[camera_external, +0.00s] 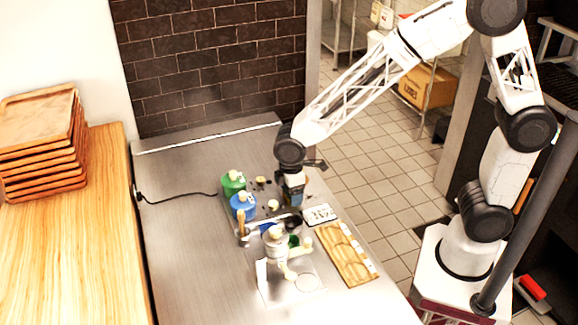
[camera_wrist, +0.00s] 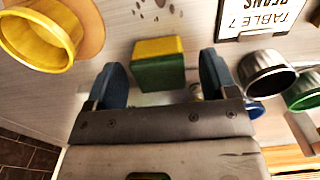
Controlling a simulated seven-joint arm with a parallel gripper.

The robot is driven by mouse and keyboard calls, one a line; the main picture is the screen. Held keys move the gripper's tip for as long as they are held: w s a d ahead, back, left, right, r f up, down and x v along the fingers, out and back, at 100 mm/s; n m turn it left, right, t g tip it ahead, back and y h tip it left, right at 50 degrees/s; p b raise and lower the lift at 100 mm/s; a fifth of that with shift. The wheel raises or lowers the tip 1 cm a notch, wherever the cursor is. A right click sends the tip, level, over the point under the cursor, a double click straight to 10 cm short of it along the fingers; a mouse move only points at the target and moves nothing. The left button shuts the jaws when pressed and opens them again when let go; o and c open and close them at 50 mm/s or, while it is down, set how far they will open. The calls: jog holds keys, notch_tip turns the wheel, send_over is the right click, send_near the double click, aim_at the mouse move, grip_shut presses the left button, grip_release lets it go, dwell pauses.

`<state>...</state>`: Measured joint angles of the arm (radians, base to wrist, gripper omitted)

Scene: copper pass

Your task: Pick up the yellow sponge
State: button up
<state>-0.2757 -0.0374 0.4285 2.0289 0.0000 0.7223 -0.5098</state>
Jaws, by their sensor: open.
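A small block-shaped sponge (camera_wrist: 158,65), yellow on top with a green side, lies on the steel counter in the wrist view. My gripper (camera_wrist: 165,80) is open, with one blue-grey finger on each side of the sponge in that view. Gaps show between the sponge and both fingers, and I cannot tell how far above it they are. In the external view my gripper (camera_external: 292,190) points down over the counter, and I cannot make out the sponge there.
A yellow cup (camera_wrist: 38,40) stands left of my gripper in the wrist view. A wooden tray (camera_external: 345,255) and a coffee machine (camera_external: 277,245) stand nearby.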

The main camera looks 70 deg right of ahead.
jog(key=shift+f, duration=0.6)
jog(key=shift+c, duration=0.4)
jog(key=c, duration=1)
jog(key=shift+r, duration=0.1)
jog(key=shift+r, duration=0.85)
jog(key=shift+s+r, duration=0.1)
jog(key=shift+r, duration=0.85)
jog(key=s+d, duration=0.1)
jog(key=s, duration=0.4)
jog(key=s+d, duration=0.1)
jog(key=s, duration=0.4)
jog(key=s+d+r, duration=0.1)
jog(key=s+d, duration=0.1)
jog(key=s, duration=0.3)
jog(key=shift+s+d+r, duration=0.1)
